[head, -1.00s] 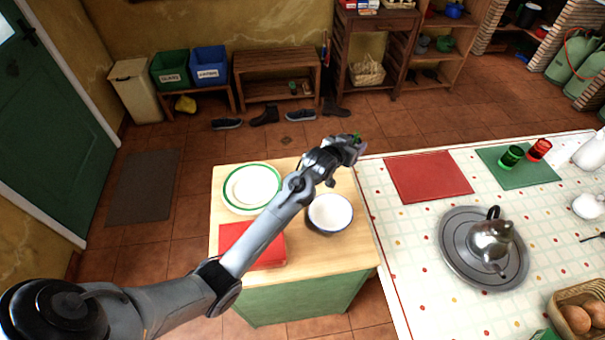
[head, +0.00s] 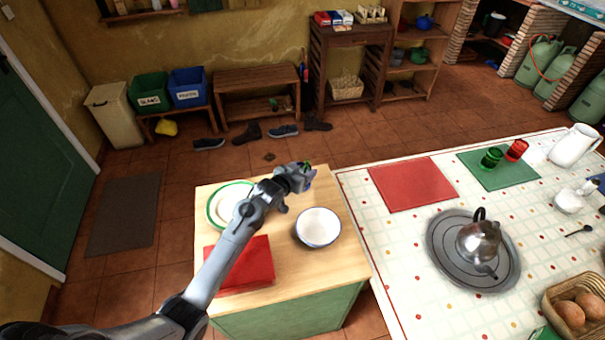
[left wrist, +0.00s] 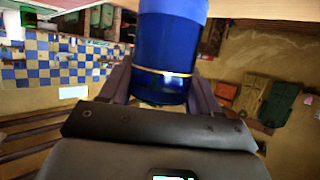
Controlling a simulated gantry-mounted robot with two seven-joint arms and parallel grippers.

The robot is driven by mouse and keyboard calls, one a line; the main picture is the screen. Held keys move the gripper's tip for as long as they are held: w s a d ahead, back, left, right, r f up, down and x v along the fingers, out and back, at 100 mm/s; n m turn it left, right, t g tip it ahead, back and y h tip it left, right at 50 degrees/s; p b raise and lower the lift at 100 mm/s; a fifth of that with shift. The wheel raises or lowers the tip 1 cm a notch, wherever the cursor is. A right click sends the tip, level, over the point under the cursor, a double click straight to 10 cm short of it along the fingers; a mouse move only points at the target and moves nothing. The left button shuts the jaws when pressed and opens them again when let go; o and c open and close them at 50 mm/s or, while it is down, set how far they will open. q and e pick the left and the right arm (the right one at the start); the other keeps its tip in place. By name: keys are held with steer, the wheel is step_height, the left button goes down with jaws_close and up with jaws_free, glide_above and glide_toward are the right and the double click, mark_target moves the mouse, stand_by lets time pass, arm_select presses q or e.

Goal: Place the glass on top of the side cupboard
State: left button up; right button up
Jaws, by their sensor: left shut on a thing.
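A green cupboard with a pale wooden top (head: 285,275) stands left of the tiled counter; I take it for the side cupboard. My left gripper (head: 307,173) is above the back right part of this top in the head view. It is shut on a blue glass (left wrist: 170,55), which sits between the fingers in the left wrist view. In the head view the glass is mostly hidden by the hand, and its height over the top is hard to tell. My right gripper is out of view.
On the cupboard top are a green-rimmed plate (head: 218,205), a red book (head: 245,265) and a white bowl (head: 318,228). The right back corner is bare. The counter (head: 390,255) holds a red mat (head: 412,184) and a teapot (head: 478,240).

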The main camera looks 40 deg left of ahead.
arm_select(q)
steer(key=shift+f, duration=0.4)
steer(key=o, duration=1.1)
steer(key=shift+f, duration=0.2)
steer(key=shift+o, duration=0.2)
steer(key=shift+s+r, duration=0.2)
steer(key=shift+r, duration=0.1)
steer(key=a+p+v, duration=0.1)
steer(key=p+v, duration=0.1)
steer(key=v, duration=0.5)
steer(key=shift+d, duration=0.5)
